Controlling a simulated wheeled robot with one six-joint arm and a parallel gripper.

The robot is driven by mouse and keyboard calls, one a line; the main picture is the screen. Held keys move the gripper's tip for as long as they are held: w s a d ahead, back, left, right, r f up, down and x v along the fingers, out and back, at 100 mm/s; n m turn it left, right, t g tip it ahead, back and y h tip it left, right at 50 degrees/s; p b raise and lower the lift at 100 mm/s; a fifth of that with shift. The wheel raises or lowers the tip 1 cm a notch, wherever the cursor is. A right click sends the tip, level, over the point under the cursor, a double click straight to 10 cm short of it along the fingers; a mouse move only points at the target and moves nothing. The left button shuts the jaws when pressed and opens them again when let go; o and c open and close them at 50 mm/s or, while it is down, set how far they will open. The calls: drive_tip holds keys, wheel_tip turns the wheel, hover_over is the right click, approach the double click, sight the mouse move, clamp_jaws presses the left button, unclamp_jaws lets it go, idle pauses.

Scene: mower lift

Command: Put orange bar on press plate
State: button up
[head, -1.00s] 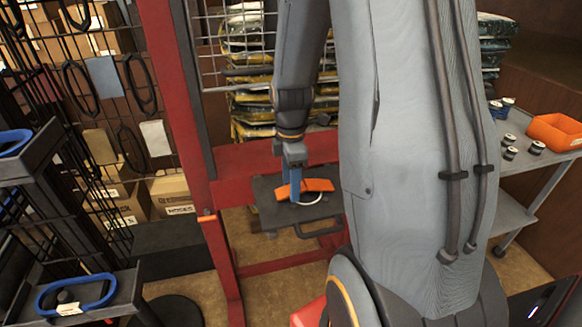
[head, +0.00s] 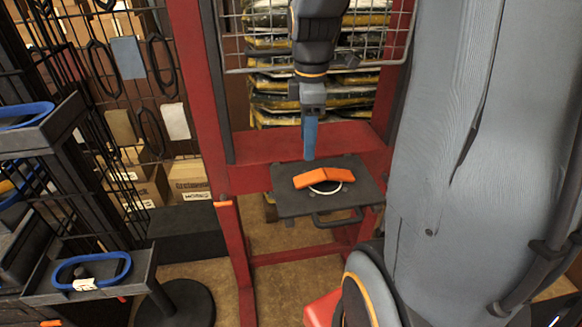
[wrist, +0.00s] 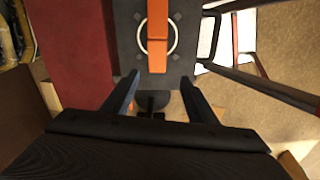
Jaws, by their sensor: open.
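The orange bar (head: 322,176) lies on the dark press plate (head: 290,205), across the white ring (head: 333,190) marked there. In the wrist view the orange bar (wrist: 157,40) crosses the ring's middle, on the plate (wrist: 127,35) with bolt heads around it. My gripper (head: 309,157) is just behind the bar in the head view, pointing down and apart from it. In the wrist view my gripper's fingers (wrist: 155,80) are spread and empty, with the bar beyond their tips.
The red press frame (head: 190,90) rises on both sides of the plate, with a crossbeam behind it. A wire mesh (head: 235,40) and stacked bags stand behind. A black rack with blue-rimmed trays (head: 92,285) is at left. A handle (head: 338,217) sticks out from the plate's front.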

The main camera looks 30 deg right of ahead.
drive_tip(key=s+a+f+m+t, duration=0.1)
drive_tip(key=s+a+f+m, duration=0.6)
drive_tip(key=a+m, duration=0.4)
drive_tip(key=shift+a+m, duration=0.2)
drive_tip(key=shift+m, duration=0.9)
